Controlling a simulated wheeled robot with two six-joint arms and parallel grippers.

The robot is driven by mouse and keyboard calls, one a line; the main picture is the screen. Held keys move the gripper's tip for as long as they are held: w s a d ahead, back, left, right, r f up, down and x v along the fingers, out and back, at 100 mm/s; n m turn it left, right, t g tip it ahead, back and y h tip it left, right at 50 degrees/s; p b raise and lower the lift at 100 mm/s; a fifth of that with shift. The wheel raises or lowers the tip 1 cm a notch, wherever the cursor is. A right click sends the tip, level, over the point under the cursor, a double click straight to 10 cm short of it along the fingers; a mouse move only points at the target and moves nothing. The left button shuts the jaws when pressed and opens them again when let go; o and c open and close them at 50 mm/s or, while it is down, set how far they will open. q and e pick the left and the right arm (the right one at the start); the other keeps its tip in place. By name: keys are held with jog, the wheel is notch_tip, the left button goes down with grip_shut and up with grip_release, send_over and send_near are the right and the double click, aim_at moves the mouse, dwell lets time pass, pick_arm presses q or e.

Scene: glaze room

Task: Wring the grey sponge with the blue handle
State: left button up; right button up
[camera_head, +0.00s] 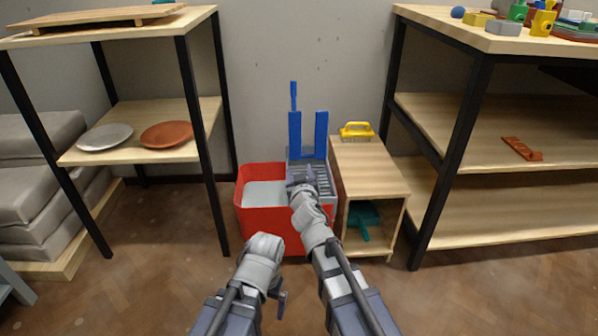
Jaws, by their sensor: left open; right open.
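A grey slatted wringer (325,184) sits at the right side of a red bucket (270,222). A blue handle (294,97) rises upright behind it, with blue uprights below. The bucket's left part holds a pale grey surface. My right gripper (310,178) is open over the wringer, in front of the blue uprights, and hides part of the slats. I see no sponge in the wringer; one could be hidden behind the gripper. My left gripper (281,298) is open, low in front of the bucket and apart from it.
A small wooden cabinet (370,165) right of the bucket bears a yellow brush (356,131) and holds a green dustpan (364,216). A black-legged shelf with plates stands left. Another at right has a grey block (503,27) among coloured items on top.

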jog(key=s+r, duration=0.1)
jog(key=s, duration=0.5)
jog(key=shift+s+p, duration=0.3)
jog(key=shift+p, duration=0.1)
jog(key=shift+d, duration=0.1)
jog(key=s+d+m+g+h+p, duration=0.2)
jog(key=s+d+g+h+p, duration=0.15)
jog(key=s+g+p, duration=0.45)
jog(key=s+a+r+n+g+y+p, duration=0.1)
jog(key=s+a+n+g+p, duration=0.1)
jog(key=s+g+p, duration=0.6)
jog(key=s+n+p, duration=0.1)
jog(key=s+p, duration=0.2)
jog(key=s, duration=0.4)
jog(key=shift+s+a+p, duration=0.3)
jog(key=shift+p, duration=0.05)
jog(key=shift+y, duration=0.35)
jog(key=r+p, duration=3.7)
jog(key=shift+s+r, duration=0.2)
jog(key=shift+c, duration=0.3)
